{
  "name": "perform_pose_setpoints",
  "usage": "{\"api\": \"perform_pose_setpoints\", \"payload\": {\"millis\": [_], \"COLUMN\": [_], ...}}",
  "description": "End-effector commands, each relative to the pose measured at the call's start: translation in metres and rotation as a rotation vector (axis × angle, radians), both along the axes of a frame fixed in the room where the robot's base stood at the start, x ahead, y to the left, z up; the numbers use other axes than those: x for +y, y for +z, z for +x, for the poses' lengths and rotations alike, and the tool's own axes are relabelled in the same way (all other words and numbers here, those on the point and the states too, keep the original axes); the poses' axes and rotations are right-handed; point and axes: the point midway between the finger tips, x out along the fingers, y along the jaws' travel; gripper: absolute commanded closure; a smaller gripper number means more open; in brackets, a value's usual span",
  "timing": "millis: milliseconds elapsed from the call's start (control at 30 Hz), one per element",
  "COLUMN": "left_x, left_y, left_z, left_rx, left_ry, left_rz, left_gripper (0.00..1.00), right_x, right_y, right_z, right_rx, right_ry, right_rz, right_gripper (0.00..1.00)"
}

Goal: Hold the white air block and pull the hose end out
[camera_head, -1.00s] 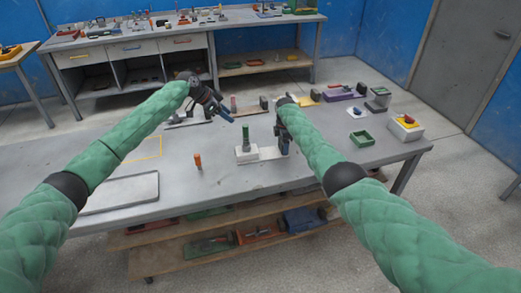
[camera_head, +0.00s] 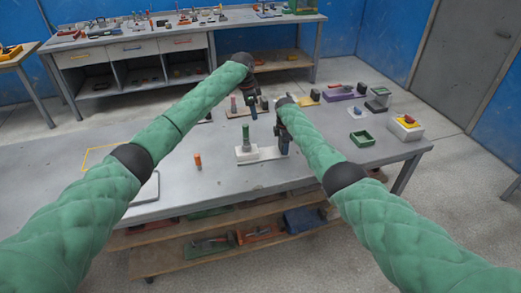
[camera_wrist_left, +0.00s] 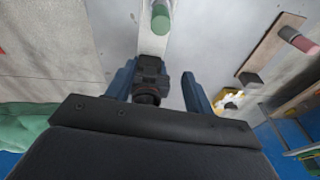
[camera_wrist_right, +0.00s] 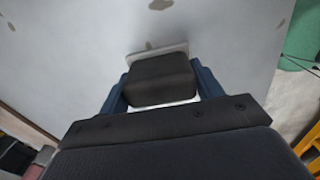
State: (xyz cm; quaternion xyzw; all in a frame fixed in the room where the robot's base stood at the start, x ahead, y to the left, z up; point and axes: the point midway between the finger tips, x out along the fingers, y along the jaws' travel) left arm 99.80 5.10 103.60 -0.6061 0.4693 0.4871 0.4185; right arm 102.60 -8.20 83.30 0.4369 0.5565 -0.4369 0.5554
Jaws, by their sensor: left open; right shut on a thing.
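The white air block (camera_head: 246,158) stands on the table, with an upright green hose end (camera_head: 245,138) at its left and a dark block at its right end. The green end shows at the top of the left wrist view (camera_wrist_left: 160,18). My right gripper (camera_head: 283,145) is shut on the dark block (camera_wrist_right: 160,80), with white edges visible around it. My left gripper (camera_head: 253,113) is open, beyond and above the air block, apart from the green end. A dark part (camera_wrist_left: 150,75) shows between its fingers; its distance is unclear.
A brown board (camera_wrist_left: 270,45) with a reddish peg (camera_wrist_left: 298,40) lies behind the air block. An orange peg (camera_head: 198,161) stands to its left.

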Motion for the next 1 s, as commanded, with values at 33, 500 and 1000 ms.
{"api": "perform_pose_setpoints", "payload": {"millis": [33, 500, 1000], "left_x": [0.012, 0.037, 0.037], "left_y": [-0.004, -0.022, -0.081], "left_z": [-0.001, -0.013, -0.013], "left_rx": [0.018, 0.092, 0.092], "left_ry": [0.012, 0.035, 0.035], "left_rz": [0.044, 0.165, 0.163], "left_gripper": [0.47, 0.47, 0.47], "right_x": [0.0, 0.0, 0.0], "right_y": [0.0, 0.0, 0.0], "right_z": [0.0, 0.0, 0.0], "right_rx": [0.0, 0.0, 0.0], "right_ry": [0.0, 0.0, 0.0], "right_rz": [0.001, 0.0, 0.0], "right_gripper": [0.71, 0.71, 0.71]}}
